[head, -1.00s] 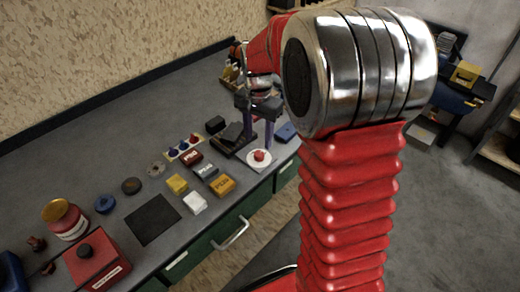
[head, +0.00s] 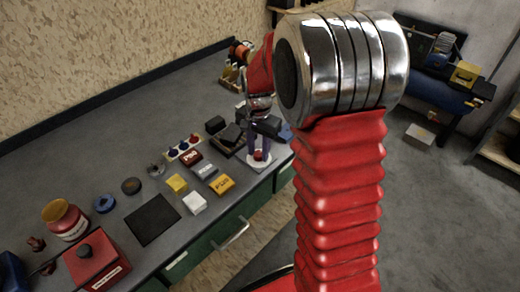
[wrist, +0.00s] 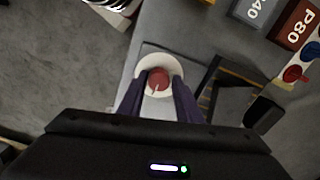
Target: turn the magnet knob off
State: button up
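The red knob (wrist: 158,77), with a pale pointer line on it, sits on a round white dial (wrist: 149,62) on a grey plate at the bench's front edge. In the head view the white dial (head: 254,164) shows below my fingers, with the knob (head: 258,155) partly hidden between them. My gripper (head: 259,152) points down over it. In the wrist view my gripper's purple fingers (wrist: 157,90) stand apart on either side of the knob. Whether they touch it is not clear.
A red box (head: 98,262) with a black knob stands at the near left. Bare bench lies toward the wall.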

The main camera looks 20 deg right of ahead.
jog(key=c, duration=0.6)
jog(key=shift+d, duration=0.2)
jog(key=shift+c, duration=0.4)
jog(key=shift+w+a, duration=0.1)
jog(key=shift+a, duration=0.1)
jog(key=shift+n, duration=0.4)
jog(key=n, duration=1.2)
jog(key=shift+r+n, duration=0.1)
jog(key=shift+n, duration=0.2)
jog(key=n, duration=0.4)
jog(key=shift+d+n, duration=0.1)
jog(key=shift+n, duration=0.2)
